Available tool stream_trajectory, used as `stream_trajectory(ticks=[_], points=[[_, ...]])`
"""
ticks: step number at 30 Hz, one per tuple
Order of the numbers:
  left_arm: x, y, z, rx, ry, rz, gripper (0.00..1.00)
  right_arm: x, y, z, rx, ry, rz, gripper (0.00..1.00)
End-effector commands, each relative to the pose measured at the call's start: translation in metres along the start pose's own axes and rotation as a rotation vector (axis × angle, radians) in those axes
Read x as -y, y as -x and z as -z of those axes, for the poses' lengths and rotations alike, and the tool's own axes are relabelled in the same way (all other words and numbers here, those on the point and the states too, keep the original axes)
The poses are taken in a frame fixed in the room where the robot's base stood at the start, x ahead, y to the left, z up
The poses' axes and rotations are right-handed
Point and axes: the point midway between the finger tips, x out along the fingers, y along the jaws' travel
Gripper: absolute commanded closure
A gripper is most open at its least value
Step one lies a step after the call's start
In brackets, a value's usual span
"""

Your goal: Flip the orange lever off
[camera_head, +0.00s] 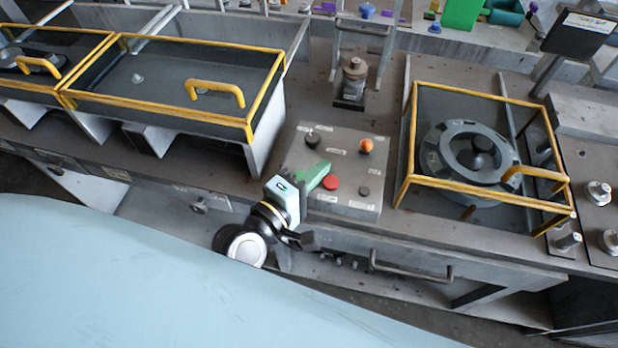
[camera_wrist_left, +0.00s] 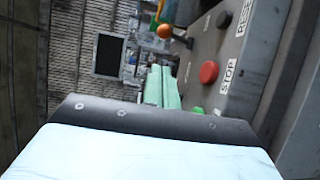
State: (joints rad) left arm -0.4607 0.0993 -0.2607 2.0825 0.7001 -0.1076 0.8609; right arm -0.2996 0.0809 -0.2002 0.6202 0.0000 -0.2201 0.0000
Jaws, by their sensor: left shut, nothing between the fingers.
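The orange lever (camera_head: 366,146) has a round orange knob and stands on the upper right of the grey control panel (camera_head: 355,204). In the left wrist view the orange knob (camera_wrist_left: 164,31) shows near the top, beyond my fingers. My left gripper (camera_head: 318,172) has pale green fingers, shut and empty, over the left middle of the panel. It is left of and nearer than the lever, apart from it. Its green fingers (camera_wrist_left: 162,88) also show in the left wrist view. My right gripper is not in view.
A red stop button (camera_head: 331,182) sits just right of my fingertips. Black knobs (camera_head: 312,139) (camera_head: 364,191) are also on the panel. A yellow-framed guard (camera_head: 487,98) stands to the right, and a yellow-framed cover (camera_head: 270,97) to the left.

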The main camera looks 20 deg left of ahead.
Motion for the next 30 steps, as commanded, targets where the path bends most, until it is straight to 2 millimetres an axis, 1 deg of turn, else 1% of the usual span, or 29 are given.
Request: stream_trajectory(ticks=[1,3,8,26,28,30], points=[[0.001,0.008,0.0,0.002,0.0,0.003,1.0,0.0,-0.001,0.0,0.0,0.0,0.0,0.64],[0.001,0.016,0.0,0.001,0.0,0.002,1.0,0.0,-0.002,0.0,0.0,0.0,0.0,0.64],[0.0,0.025,0.0,0.001,0.001,0.0,1.0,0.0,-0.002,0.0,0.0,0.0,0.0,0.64],[0.0,0.026,-0.001,0.002,-0.004,0.002,1.0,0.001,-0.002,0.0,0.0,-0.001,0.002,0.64],[0.001,0.026,-0.003,0.017,-0.034,0.018,1.0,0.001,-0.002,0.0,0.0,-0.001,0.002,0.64],[0.004,0.027,-0.007,0.05,-0.103,0.055,1.0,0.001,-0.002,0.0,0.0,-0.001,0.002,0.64]])
